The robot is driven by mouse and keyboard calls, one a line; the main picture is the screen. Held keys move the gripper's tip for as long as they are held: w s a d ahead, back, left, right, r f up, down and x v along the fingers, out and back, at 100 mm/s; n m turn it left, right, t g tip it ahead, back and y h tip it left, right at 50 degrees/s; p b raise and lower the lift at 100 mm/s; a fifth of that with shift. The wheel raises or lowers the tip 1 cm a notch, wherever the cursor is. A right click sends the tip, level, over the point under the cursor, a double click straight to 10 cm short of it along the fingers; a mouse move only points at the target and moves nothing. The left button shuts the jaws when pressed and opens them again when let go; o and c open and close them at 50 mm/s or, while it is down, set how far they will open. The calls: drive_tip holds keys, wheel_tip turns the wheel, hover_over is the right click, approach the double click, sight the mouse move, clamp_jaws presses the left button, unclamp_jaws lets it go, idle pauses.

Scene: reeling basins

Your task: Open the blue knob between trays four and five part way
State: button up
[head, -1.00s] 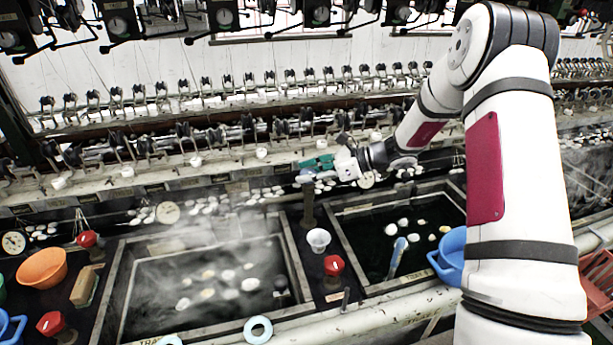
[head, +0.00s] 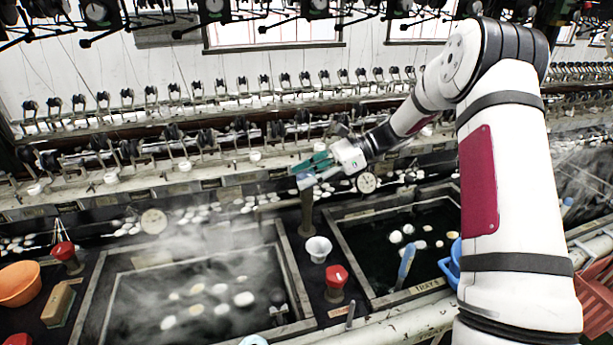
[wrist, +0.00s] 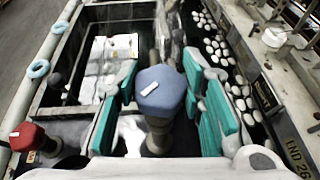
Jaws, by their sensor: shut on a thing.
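The blue knob (head: 305,181) tops a dark upright post between two water trays in the head view. In the wrist view the blue knob (wrist: 162,90) has a white mark on top and stands between the teal fingers. My gripper (head: 307,170) is shut on the knob, with the fingers on either side of it. My gripper also shows in the wrist view (wrist: 160,105). The left tray (head: 290,268) steams and holds several pale cocoons. The right tray (head: 345,258) holds dark water with several cocoons. The fingers partly hide the knob in the head view.
A red knob (head: 336,277) and a white cup (head: 318,248) stand between the trays, in front of the post. Another red knob (head: 63,251) is at left, near an orange bowl (head: 18,284). A blue basket (head: 452,262) is near my arm. Reeling machinery runs behind.

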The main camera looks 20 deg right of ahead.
drive_tip(key=o, duration=1.2)
drive_tip(key=shift+c, duration=0.2)
drive_tip(key=v, duration=1.2)
